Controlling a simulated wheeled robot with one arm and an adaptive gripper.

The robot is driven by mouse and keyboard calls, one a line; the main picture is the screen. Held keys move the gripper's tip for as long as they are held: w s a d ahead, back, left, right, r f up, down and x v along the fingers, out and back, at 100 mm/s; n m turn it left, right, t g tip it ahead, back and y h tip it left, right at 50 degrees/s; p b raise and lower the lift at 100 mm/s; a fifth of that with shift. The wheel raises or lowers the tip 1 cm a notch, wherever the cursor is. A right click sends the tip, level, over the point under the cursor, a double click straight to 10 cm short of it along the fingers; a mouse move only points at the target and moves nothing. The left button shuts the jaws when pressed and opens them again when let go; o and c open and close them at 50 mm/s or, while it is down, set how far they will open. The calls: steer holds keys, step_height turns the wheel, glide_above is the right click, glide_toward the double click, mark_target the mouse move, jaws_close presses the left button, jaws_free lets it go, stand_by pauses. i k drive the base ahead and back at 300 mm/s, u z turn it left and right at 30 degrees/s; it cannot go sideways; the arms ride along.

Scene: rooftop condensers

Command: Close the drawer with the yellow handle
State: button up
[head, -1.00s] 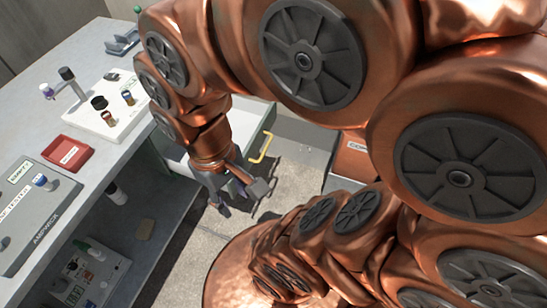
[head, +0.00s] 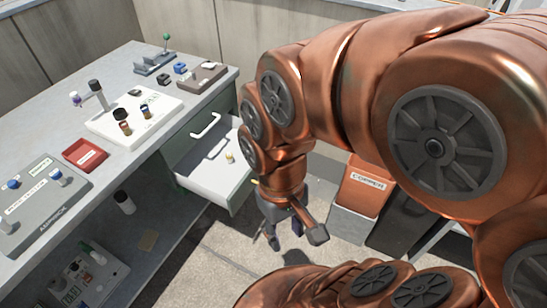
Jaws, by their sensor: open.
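The drawer (head: 205,180) is pulled out from under the bench, and its pale inside shows. A small yellowish object (head: 229,157) lies in it. Only a sliver of the yellow handle (head: 254,182) shows at the drawer's front, beside my wrist; my arm hides the rest. My gripper (head: 288,238) is open and points down, just in front of and to the right of the drawer front. I see nothing between its fingers. I cannot tell whether it touches the handle.
A white handle (head: 207,125) sits on the closed front above the open drawer. The bench (head: 50,125) carries a red tray (head: 86,154), a white board (head: 135,118) and a grey tester box (head: 40,205). An orange copper bin (head: 362,187) stands right of my gripper. Floor shows below.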

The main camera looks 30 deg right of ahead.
mark_target(205, 170)
steer(key=z, duration=0.55)
steer(key=i, duration=0.8)
steer(key=z, duration=1.95)
steer(key=k, duration=1.1)
steer(key=u, duration=1.85)
